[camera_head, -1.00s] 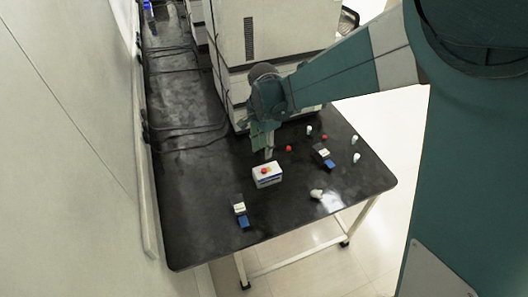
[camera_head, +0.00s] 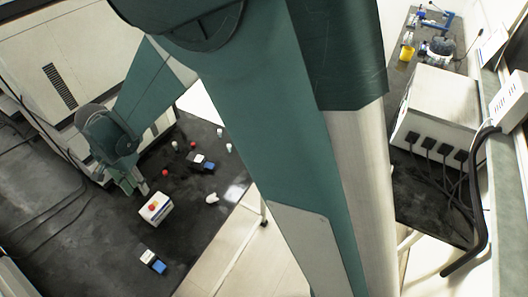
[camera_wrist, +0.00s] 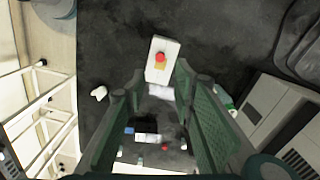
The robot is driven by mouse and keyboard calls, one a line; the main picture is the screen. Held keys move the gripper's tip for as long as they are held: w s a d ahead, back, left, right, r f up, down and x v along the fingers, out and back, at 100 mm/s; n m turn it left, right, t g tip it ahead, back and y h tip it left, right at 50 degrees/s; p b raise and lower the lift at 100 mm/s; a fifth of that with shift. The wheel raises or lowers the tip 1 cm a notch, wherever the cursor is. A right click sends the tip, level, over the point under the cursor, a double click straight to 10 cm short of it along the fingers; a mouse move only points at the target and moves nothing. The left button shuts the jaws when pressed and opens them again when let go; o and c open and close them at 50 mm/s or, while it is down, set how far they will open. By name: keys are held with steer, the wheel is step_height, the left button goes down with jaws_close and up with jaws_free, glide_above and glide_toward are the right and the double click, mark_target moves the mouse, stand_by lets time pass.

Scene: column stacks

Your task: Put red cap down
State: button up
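A round red cap (camera_head: 153,206) sits on top of a white box (camera_head: 157,217) on the black table. Both also show in the wrist view, the red cap (camera_wrist: 160,57) on the white box (camera_wrist: 155,74). My gripper (camera_head: 141,188) is just behind and left of the box in the head view. In the wrist view my gripper (camera_wrist: 160,75) has its two fingers spread, with the box beyond the tips and nothing visibly held. Two more small red pieces, one nearer (camera_head: 165,173) and one farther (camera_head: 193,144), lie on the table.
Blue-and-white blocks stand right of the box (camera_head: 203,162) and in front (camera_head: 153,262). A white piece (camera_head: 212,198) lies near the table edge, and small white vials (camera_head: 229,148) stand farther back. A large pale machine (camera_head: 60,60) stands behind. Table left of the box is clear.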

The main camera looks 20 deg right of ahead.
steer(key=d+r+n+t, duration=0.1)
steer(key=d+r, duration=0.4)
steer(key=d, duration=0.4)
steer(key=s+d+r+n+t+y, duration=0.1)
steer(key=d+r, duration=0.5)
steer(key=d, duration=0.3)
steer(key=d+r+n+t, duration=0.1)
steer(key=d+r, duration=0.4)
steer(key=d, duration=0.4)
steer(key=s+d+r+n+t, duration=0.1)
steer(key=s+d+t, duration=0.1)
steer(key=s+d, duration=0.5)
steer(key=s+d+r+n+t+h, duration=0.1)
steer(key=s+d, duration=0.6)
steer(key=d, duration=0.8)
steer(key=shift+s+r+n+t, duration=0.4)
steer(key=shift+r+n+t, duration=0.1)
steer(key=shift+t, duration=0.1)
steer(key=shift+o, duration=0.5)
steer(key=shift+w, duration=0.1)
